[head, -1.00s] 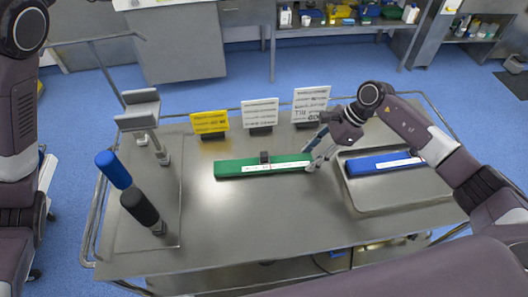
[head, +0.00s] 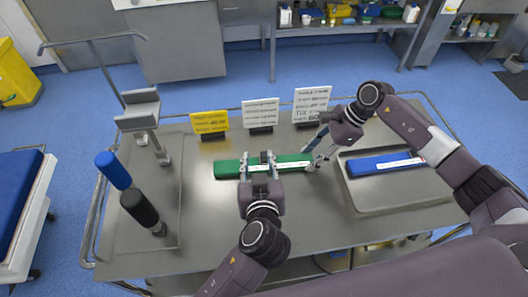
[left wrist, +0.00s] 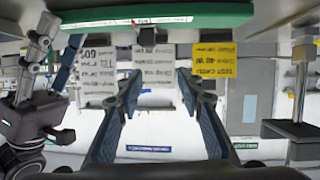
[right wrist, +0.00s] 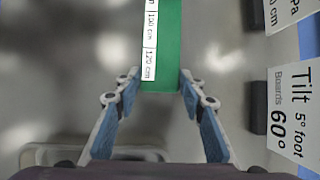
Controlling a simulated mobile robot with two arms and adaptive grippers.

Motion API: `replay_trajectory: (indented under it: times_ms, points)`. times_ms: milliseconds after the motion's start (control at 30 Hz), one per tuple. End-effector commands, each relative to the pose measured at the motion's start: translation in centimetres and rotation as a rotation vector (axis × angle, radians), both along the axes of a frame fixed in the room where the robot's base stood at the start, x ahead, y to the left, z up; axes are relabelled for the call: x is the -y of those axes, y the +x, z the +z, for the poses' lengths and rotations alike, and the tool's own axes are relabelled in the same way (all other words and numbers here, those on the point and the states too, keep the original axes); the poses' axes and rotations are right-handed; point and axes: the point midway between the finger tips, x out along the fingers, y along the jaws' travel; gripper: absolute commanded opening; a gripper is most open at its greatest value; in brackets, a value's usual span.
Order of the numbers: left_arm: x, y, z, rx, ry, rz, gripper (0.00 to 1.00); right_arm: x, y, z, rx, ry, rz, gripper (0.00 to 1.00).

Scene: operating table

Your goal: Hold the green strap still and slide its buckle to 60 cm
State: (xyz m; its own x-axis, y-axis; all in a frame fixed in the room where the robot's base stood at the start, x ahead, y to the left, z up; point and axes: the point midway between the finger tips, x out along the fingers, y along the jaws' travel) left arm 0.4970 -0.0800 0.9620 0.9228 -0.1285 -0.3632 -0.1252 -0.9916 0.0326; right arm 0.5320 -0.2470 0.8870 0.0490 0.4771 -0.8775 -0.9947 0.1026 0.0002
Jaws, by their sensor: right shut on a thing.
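The green strap (head: 204,171) lies across the middle of the metal table, with a white scale along its face. Its small dark buckle (head: 266,157) sits near the strap's middle; the mark under it is too small to read. My left gripper (head: 258,163) is open, its fingers spread to either side of the buckle. In the left wrist view the buckle (left wrist: 147,36) appears beyond the fingertips. My right gripper (head: 312,163) is shut on the strap's right end. In the right wrist view its fingers flank the strap end (right wrist: 164,70), near the 120 cm mark.
A tray (head: 400,202) with a blue strap (head: 370,164) lies at right. A yellow card (head: 209,122) and two white cards (head: 260,112) (head: 311,104) stand behind the green strap. Blue and black handles (head: 114,170) (head: 140,209) and a grey-padded stand (head: 138,118) are at left.

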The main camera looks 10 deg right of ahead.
Motion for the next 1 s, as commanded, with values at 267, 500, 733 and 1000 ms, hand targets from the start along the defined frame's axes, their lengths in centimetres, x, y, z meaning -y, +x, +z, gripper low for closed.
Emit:
replay_trajectory:
  times_ms: [267,500,733,1000]
  points:
    - [1.7,-4.3,-1.4,-0.019,0.032,0.022,0.35,0.0,0.0,0.1,0.001,0.001,0.0,0.13]
    - [2.0,-2.1,-2.3,-0.013,0.037,0.023,0.35,0.0,0.0,0.1,0.001,0.001,0.0,0.13]
    - [2.4,2.2,-4.1,-0.013,0.038,0.023,0.35,0.0,0.0,0.1,0.001,0.001,0.0,0.13]
    - [2.8,5.5,-5.5,-0.016,0.035,0.022,0.35,0.0,0.0,0.1,0.001,0.001,0.0,0.13]
